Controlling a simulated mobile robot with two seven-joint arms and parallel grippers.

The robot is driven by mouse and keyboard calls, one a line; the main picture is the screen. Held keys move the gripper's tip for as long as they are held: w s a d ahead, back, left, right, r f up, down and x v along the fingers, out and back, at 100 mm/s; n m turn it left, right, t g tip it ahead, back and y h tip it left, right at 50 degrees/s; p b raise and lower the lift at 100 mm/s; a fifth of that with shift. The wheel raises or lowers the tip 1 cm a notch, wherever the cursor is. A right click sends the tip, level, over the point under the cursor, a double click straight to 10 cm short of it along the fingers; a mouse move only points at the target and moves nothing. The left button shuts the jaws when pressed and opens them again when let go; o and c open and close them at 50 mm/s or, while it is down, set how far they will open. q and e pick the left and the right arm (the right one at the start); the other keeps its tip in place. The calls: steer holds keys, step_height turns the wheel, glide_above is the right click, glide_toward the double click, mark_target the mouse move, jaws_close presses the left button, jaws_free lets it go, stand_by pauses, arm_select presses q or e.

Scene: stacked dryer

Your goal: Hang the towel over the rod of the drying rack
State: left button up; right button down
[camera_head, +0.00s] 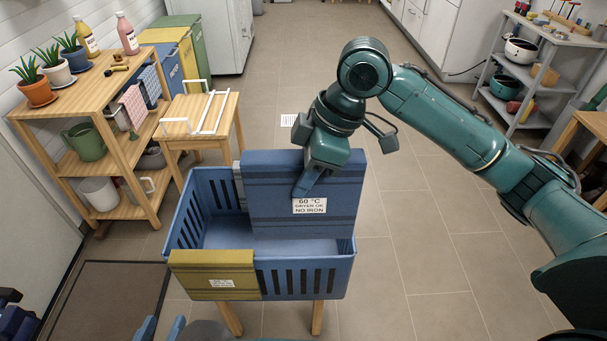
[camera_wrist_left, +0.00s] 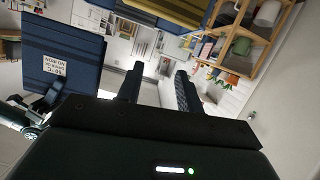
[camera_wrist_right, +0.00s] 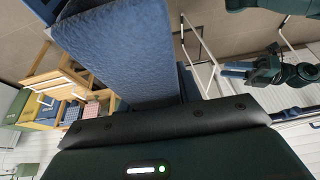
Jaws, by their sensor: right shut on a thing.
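The blue towel (camera_head: 295,222) with a white care label hangs broad and flat, its lower part at the blue basket (camera_head: 306,278). My right gripper (camera_head: 308,182) is shut on its upper part. The towel fills much of the right wrist view (camera_wrist_right: 125,50), hiding the fingertips. My left gripper (camera_head: 162,328) shows only at the bottom edge of the head view; in the left wrist view its fingers (camera_wrist_left: 158,88) are apart and empty. White rods (camera_wrist_right: 195,55) also show in the right wrist view.
A yellow cloth (camera_head: 212,275) with a label hangs over the basket's front left rim. A wooden shelf (camera_head: 110,130) with plants and bottles stands at left, coloured bins (camera_head: 185,45) behind it. A grey shelf (camera_head: 545,75) stands at right. Floor right of the basket is clear.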

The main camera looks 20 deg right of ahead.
step_height(320, 180, down, 6)
steer(key=b, duration=0.1)
steer(key=shift+f, duration=0.25)
stand_by(0.5)
steer(key=c, duration=1.6)
jaws_free()
jaws_close()
